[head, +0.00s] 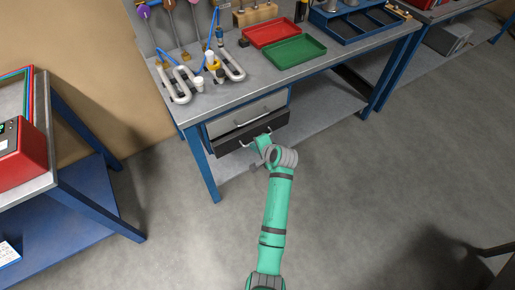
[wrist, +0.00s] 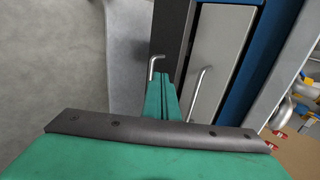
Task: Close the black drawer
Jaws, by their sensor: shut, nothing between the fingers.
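The black drawer (head: 232,143) is the lower one in the blue workbench, under a grey drawer. Its dark front seems to stand slightly forward of the grey front. Its metal handle (head: 243,144) is partly hidden behind my gripper (head: 261,140). In the wrist view the black front (wrist: 172,30) runs upright, with the bent end of its handle (wrist: 153,66) just left of my gripper (wrist: 164,78). My fingers are together and empty, pointing at the drawer front close to the handle. I cannot tell whether they touch it.
The grey drawer (head: 222,124) above looks shut, with its own handle (wrist: 200,92). The workbench (head: 345,60) carries coiled pipes, a red tray (head: 270,33) and a green tray (head: 295,51). A blue leg (head: 202,165) stands left of the drawers. The floor in front is clear.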

